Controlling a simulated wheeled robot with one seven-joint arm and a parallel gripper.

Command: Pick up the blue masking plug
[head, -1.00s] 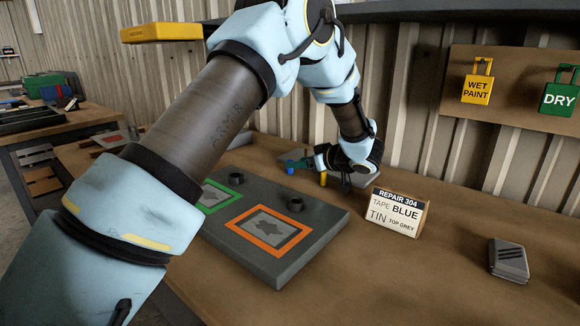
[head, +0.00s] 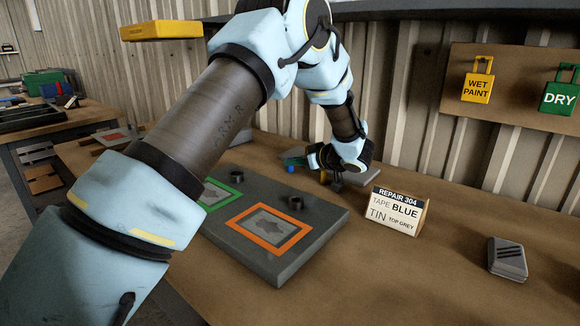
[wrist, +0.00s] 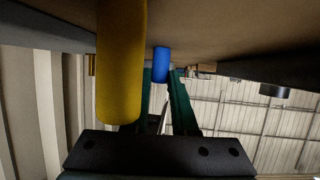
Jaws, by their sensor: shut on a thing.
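The blue masking plug (wrist: 161,66) is a small blue cylinder between the tips of my gripper's green fingers in the wrist view. My gripper (wrist: 161,78) is shut on it. In the head view the blue plug (head: 290,168) shows just left of my dark wrist, with a bit of green finger (head: 294,160) by it. I cannot tell whether the plug is clear of the surface. A yellow cylinder (wrist: 121,65) stands closer to the wrist camera, left of the fingers. In the head view it is mostly hidden by my wrist.
A grey board (head: 271,272) with green and orange framed panels and dark round knobs lies in front. A sign (head: 398,212) reading "REPAIR 304, TAPE BLUE, TIN TOP GREY" stands right of my wrist. A grey block (head: 508,259) sits far right. Bare bench lies between.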

